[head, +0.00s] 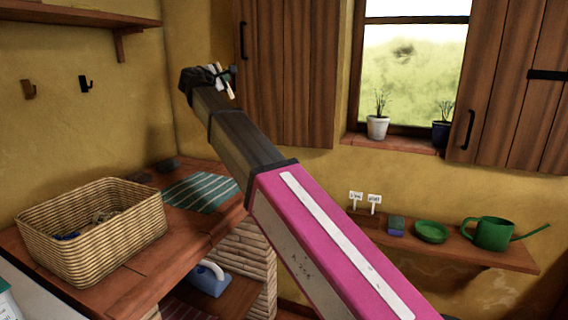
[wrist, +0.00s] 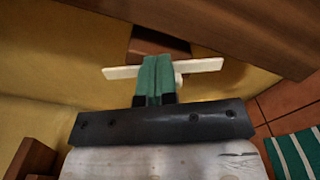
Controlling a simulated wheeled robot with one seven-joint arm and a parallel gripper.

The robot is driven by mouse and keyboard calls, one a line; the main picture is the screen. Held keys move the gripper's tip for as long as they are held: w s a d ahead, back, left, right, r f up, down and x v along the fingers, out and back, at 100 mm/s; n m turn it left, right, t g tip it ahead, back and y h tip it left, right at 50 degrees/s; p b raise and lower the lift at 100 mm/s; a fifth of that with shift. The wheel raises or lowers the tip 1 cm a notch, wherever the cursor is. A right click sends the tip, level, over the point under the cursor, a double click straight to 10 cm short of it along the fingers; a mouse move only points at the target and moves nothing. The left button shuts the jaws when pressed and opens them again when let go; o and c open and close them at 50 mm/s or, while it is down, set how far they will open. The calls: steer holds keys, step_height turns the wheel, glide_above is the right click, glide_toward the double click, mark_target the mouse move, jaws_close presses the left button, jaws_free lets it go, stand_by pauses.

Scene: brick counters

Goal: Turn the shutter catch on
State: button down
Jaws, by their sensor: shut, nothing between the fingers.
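The shutter catch appears to be a pale cream bar (wrist: 205,66) in front of a brown wooden block (wrist: 150,47) on the yellow wall. My gripper (wrist: 156,62) has green fingers, shut together, with nothing between them. They overlap the middle of the bar, which shows on both sides of them. I cannot tell whether they touch it. In the head view my gripper (head: 233,71) is at the upper end of my arm, beside the left shutter (head: 290,75). A small part of the cream bar (head: 227,86) shows there; the rest is hidden.
A wicker basket (head: 70,246) and a striped green cloth (head: 203,190) are on the wooden counter below. Hooks (head: 85,84) and a shelf (head: 80,14) are on the left wall. Potted plants (head: 377,127) stand on the window sill. A lower shelf holds a green watering can (head: 492,233).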

steer(key=shift+w+a+r, duration=0.2)
steer(key=shift+a+r, duration=0.25)
steer(key=shift+r, duration=0.2)
stand_by(0.3)
steer(key=v, duration=0.6)
steer(key=shift+d+r, duration=0.25)
steer(key=shift+r, duration=0.05)
stand_by(0.4)
steer(key=shift+s, duration=0.15)
steer(key=w+d+f, duration=0.2)
steer(key=w+d, duration=0.2)
steer(key=w, duration=0.1)
steer(key=shift+f, duration=0.3)
stand_by(0.7)
